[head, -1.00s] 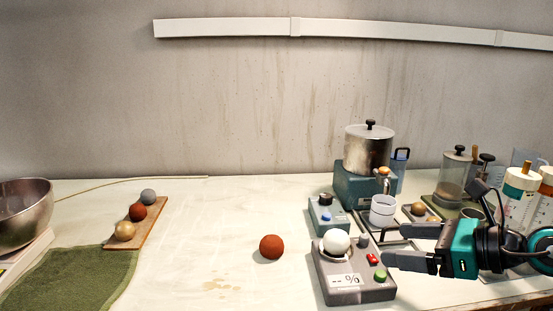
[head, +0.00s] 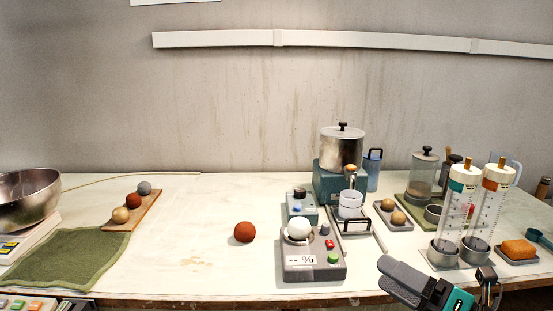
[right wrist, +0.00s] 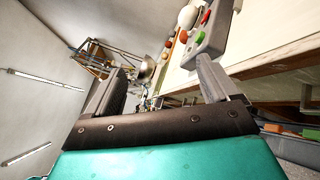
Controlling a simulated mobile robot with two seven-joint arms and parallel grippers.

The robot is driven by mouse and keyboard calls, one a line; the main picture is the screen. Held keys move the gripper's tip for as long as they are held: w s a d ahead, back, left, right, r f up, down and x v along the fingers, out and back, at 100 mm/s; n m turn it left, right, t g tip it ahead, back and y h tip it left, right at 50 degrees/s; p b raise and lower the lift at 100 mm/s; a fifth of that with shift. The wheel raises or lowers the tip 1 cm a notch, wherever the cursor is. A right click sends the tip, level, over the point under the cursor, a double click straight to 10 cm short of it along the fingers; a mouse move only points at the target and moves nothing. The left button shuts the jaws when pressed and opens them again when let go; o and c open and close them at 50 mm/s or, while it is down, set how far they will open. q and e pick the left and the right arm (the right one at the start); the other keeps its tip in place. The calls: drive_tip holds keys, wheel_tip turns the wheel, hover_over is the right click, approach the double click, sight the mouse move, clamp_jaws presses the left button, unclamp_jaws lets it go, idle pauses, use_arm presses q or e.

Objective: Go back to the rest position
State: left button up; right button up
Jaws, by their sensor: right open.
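My right gripper (head: 408,284) is at the lower right in the head view, in front of the table's front edge. Its jaws are open and empty. In the right wrist view both fingers of the right gripper (right wrist: 165,90) stand wide apart with nothing between them. A grey device (head: 313,267) with a white ball (head: 299,229) on top sits on the table, left of the gripper and apart from it. My left gripper does not show in either view.
A rust-red ball (head: 244,232) lies mid-table. Two clear cylinders (head: 455,215) and an orange sponge (head: 518,249) stand at the right. A metal pot (head: 342,148) is at the back. A wooden board (head: 143,213) with balls, a green cloth (head: 65,259) and a steel bowl (head: 28,200) are at left.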

drive_tip(key=s+f+m+g+h, duration=0.1)
drive_tip(key=s+f+m+h, duration=0.2)
drive_tip(key=f+m, duration=0.5)
drive_tip(key=s+a+f+m+h+p, duration=0.1)
drive_tip(key=s+f+m+h, duration=0.3)
drive_tip(key=f+m, duration=0.5)
drive_tip(key=s+f+m+g+h, duration=0.1)
drive_tip(key=s+f+m+h, duration=0.3)
drive_tip(key=m, duration=1)
drive_tip(key=s+f, duration=0.3)
drive_tip(key=f, duration=0.2)
drive_tip(key=shift+s+a+g, duration=0.2)
drive_tip(key=shift+s+g, duration=0.05)
drive_tip(key=shift+g, duration=0.05)
drive_tip(key=shift+f, duration=0.1)
drive_tip(key=shift+c, duration=0.6)
drive_tip(key=c, duration=0.6)
clamp_jaws()
